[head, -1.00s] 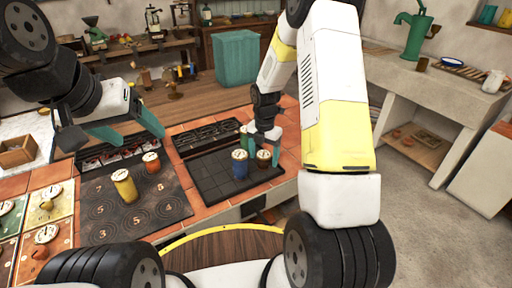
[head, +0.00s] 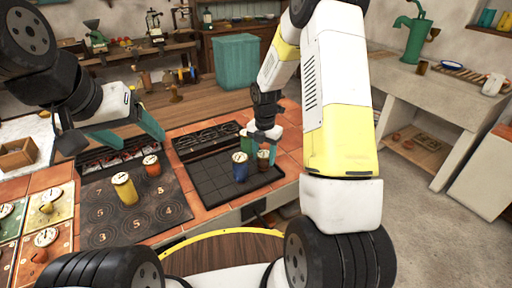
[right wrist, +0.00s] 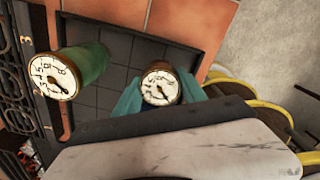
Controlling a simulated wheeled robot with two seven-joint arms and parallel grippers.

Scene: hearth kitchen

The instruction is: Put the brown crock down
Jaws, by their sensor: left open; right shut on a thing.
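The brown crock (head: 263,159), with a white dial on its lid, is upright between the teal fingers of my right gripper (right wrist: 160,95), which is shut on it. It is at the right part of the black gridded tray (head: 218,183). Whether its base touches the tray is hidden. My left gripper (head: 128,135) is open and empty above the counter at the left.
A yellow crock (head: 125,190) and an orange crock (head: 152,166) stand on the dark numbered plate (head: 103,213) left of the tray. A black grate (head: 205,138) lies behind the tray. The tray's front and left cells are bare.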

